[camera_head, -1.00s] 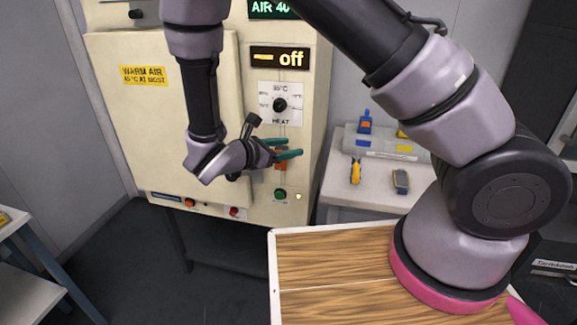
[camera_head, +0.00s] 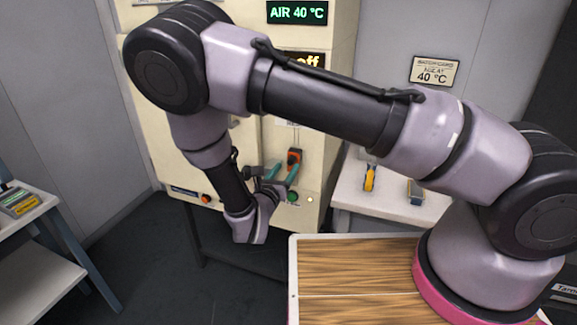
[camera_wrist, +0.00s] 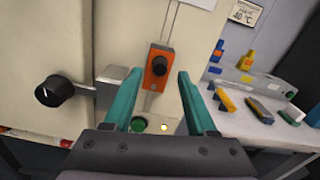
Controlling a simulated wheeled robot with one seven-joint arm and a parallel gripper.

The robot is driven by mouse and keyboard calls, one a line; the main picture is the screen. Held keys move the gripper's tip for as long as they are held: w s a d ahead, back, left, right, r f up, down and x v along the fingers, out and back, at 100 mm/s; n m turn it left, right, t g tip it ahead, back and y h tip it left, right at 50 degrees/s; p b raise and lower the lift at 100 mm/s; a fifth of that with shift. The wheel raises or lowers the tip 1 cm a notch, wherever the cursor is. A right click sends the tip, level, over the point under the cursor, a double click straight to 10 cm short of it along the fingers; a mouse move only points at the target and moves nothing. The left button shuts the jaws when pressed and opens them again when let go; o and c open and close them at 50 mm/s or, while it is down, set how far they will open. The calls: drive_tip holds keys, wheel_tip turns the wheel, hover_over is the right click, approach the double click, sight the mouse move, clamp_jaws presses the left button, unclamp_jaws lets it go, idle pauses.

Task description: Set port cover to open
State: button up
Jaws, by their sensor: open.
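An orange block with a black knob (camera_wrist: 160,62) sits on a thin vertical line on the cream cabinet front. It also shows in the head view (camera_head: 294,158). I see no lettering naming it as the port cover. My gripper (camera_wrist: 158,80) is open and empty, its two teal fingers pointing at the panel, one on each side of the orange block as seen from the wrist. In the head view my gripper (camera_head: 283,172) is just below and left of the block. I cannot tell whether the fingers touch the panel.
A green button (camera_wrist: 138,125) and a small lit lamp (camera_wrist: 164,127) lie below the block. A black knob on a metal bracket (camera_wrist: 54,91) sticks out at left. A side table (camera_head: 390,200) with tools stands right. A wooden-topped surface (camera_head: 350,270) lies in front.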

drive_tip(key=shift+x, duration=1.4)
clamp_jaws()
